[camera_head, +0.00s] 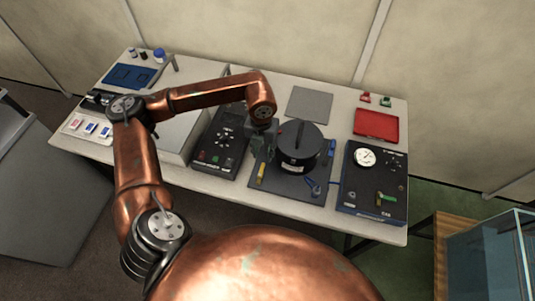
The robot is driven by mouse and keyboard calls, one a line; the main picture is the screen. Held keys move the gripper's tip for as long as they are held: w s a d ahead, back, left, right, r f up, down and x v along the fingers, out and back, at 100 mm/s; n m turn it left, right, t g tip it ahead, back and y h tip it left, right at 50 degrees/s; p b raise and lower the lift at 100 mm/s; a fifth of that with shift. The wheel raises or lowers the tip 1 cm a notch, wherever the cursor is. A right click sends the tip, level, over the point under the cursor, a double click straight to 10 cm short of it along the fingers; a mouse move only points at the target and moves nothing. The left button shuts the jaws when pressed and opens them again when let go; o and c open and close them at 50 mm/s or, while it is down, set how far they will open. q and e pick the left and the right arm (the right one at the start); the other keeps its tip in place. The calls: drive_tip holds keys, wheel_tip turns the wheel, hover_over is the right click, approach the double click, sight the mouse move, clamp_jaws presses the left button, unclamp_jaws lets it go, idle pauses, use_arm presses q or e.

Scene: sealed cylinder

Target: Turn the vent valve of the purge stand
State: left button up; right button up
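The purge stand appears to be the dark box (358,190) at the right end of the table, with a round white gauge (365,157) on its top. A small green handle (386,198) sits near its front right and looks like a valve; I cannot read its label. My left gripper (260,148) points down beside the left side of a black lidded cylinder (298,145), well left of the dark box. Its fingers are small and dark, so I cannot tell whether they are open or touching the cylinder. My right gripper is not in view.
A control box (222,137) stands to the left. A red tray (376,124) and a grey mat (310,104) lie behind. A glass tank (490,260) stands at lower right.

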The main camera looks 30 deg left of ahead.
sight(263, 166)
use_arm(q)
drive_tip(key=shift+w+f, duration=0.15)
drive_tip(key=shift+f, duration=0.3)
drive_tip(key=f, duration=0.6)
drive_tip(key=shift+s+a+f, duration=0.15)
drive_tip(key=shift+s+f, duration=0.1)
drive_tip(key=shift+f, duration=0.1)
clamp_jaws()
